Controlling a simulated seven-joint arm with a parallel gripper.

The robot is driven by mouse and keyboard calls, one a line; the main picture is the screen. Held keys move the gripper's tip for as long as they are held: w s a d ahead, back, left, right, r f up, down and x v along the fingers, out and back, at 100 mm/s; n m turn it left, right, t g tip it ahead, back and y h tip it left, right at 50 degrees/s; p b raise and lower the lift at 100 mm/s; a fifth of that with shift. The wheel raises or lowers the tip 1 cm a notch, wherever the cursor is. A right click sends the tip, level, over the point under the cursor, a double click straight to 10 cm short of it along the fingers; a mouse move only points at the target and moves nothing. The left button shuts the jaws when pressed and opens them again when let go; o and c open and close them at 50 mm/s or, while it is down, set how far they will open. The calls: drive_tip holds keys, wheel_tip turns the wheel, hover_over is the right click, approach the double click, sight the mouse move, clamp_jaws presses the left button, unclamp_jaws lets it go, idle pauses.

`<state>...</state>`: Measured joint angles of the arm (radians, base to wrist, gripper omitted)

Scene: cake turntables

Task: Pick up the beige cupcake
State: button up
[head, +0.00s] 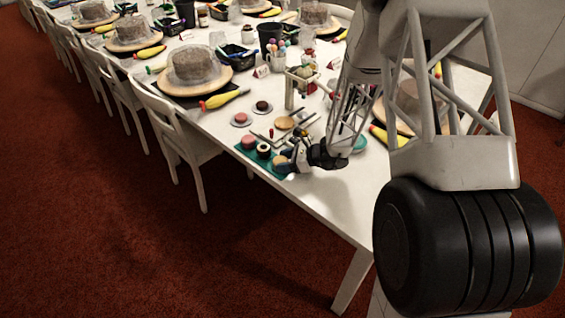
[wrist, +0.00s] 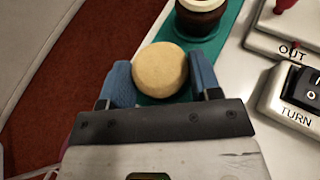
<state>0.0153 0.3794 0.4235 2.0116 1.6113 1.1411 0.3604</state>
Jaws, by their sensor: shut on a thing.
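The beige cupcake (wrist: 160,70) is round and pale on top and sits between the two blue fingertips of my gripper (wrist: 161,84) in the wrist view. The fingers touch it on both sides, and my gripper is shut on it. In the head view the beige cupcake (head: 279,160) shows at the near edge of the table beside my gripper (head: 288,164). It is over a green mat (head: 276,174); I cannot tell whether it is lifted off the mat.
A dark-sided cupcake (wrist: 200,17) stands on the mat just beyond, with a pink-topped one (head: 248,142) farther left. A device with switches marked OUT and TURN (wrist: 295,95) is to the right. A white chair (head: 180,135) stands at the table's left side.

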sight(284, 160)
drive_tip(key=shift+r, duration=0.2)
drive_tip(key=shift+r, duration=1.7)
drive_tip(key=s+d+r, duration=0.1)
drive_tip(key=s+d, duration=0.2)
drive_tip(key=s, duration=1.2)
drive_tip(key=shift+s+d, duration=0.15)
drive_tip(key=shift+s, duration=0.15)
drive_tip(key=shift+r, duration=0.1)
